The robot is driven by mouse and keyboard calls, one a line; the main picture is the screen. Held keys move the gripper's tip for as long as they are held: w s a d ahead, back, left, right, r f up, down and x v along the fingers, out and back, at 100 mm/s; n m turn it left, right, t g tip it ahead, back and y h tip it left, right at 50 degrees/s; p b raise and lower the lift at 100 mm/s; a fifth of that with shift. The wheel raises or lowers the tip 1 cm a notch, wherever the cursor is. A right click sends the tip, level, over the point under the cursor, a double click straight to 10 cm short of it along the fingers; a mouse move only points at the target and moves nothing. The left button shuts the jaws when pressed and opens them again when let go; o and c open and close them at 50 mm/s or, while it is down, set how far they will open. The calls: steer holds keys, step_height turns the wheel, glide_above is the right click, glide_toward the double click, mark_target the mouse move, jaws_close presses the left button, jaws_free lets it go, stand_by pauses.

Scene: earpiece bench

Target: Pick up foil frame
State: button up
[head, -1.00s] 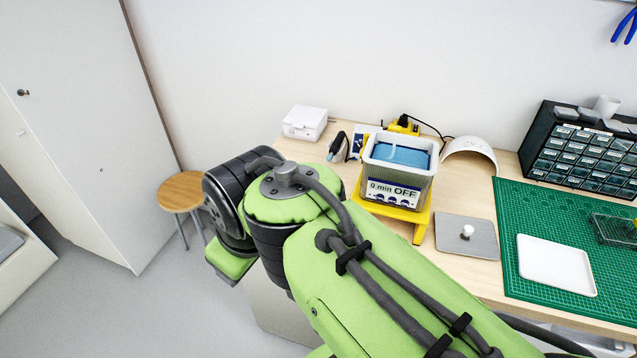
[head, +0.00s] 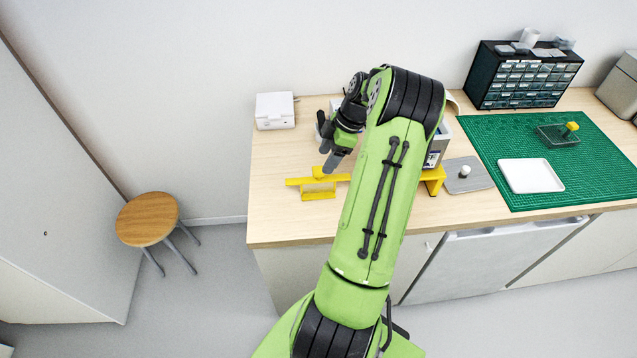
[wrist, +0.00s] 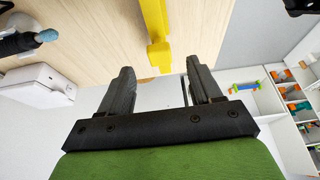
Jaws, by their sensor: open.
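A yellow frame (head: 318,186), which I take to be the foil frame, lies on the wooden bench near its front left edge. Part of it is hidden behind my arm. In the wrist view a yellow bar (wrist: 155,30) of it runs down from the top edge and ends just beyond the gap between my fingers. My gripper (wrist: 160,72) is open, with nothing between its two dark fingers. In the head view my gripper (head: 335,160) is just above and behind the yellow frame. I cannot tell whether it touches the frame.
A white box (head: 275,111) is at the back left. A grey plate (head: 478,181), a white tray (head: 547,178) and a green mat (head: 600,182) lie to the right. A stool (head: 147,218) stands left.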

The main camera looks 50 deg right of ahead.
mark_target(319, 169)
steer(key=x, duration=0.8)
steer(key=shift+w+a+f+p, duration=0.1)
steer(key=shift+w+f+p, duration=0.1)
steer(key=shift+p, duration=0.15)
steer(key=c, duration=1.1)
steer(key=shift+o, duration=0.2)
step_height(319, 169, up, 10)
steer(key=shift+s+r, duration=0.1)
